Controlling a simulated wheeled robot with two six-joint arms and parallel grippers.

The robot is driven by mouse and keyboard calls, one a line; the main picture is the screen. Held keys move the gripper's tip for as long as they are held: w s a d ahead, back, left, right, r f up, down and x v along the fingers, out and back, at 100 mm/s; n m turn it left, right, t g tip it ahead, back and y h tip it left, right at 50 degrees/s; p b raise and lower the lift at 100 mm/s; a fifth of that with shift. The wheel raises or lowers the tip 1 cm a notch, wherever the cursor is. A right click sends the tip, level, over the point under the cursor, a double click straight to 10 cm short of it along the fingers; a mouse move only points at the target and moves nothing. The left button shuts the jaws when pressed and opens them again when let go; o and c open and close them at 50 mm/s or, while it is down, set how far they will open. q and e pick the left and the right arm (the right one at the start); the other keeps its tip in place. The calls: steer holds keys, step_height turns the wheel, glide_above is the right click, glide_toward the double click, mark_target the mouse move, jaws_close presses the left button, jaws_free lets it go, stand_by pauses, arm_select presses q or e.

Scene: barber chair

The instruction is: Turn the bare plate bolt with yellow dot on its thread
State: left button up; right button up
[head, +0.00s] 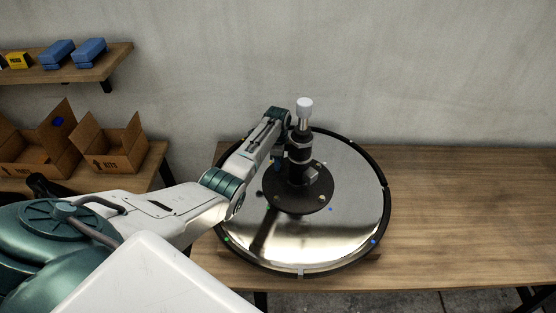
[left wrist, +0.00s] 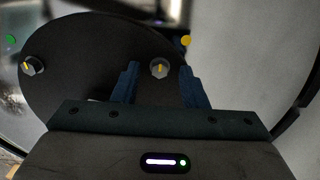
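The black round plate (head: 290,203) sits at the middle of a shiny chrome disc (head: 350,235) with a black rim, around an upright post (head: 304,125) with a silver cap. My left gripper (head: 278,164) reaches down at the plate's far-left side, beside the post. In the left wrist view a bolt (left wrist: 159,68) with a yellow mark on its head stands on the black plate (left wrist: 85,60), beside a yellow dot (left wrist: 187,40). My left gripper (left wrist: 162,85) is open, one finger on each side of this bolt; contact is not visible. My right gripper is out of view.
The wooden table (head: 460,215) is clear on the right. Cardboard boxes (head: 110,148) and a wall shelf (head: 75,73) with blue packs (head: 89,50) stand at left.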

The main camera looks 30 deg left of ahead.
arm_select(q)
step_height(320, 180, up, 11)
steer(key=b, duration=0.2)
steer(key=shift+f, duration=0.1)
steer(key=shift+f, duration=0.1)
stand_by(0.5)
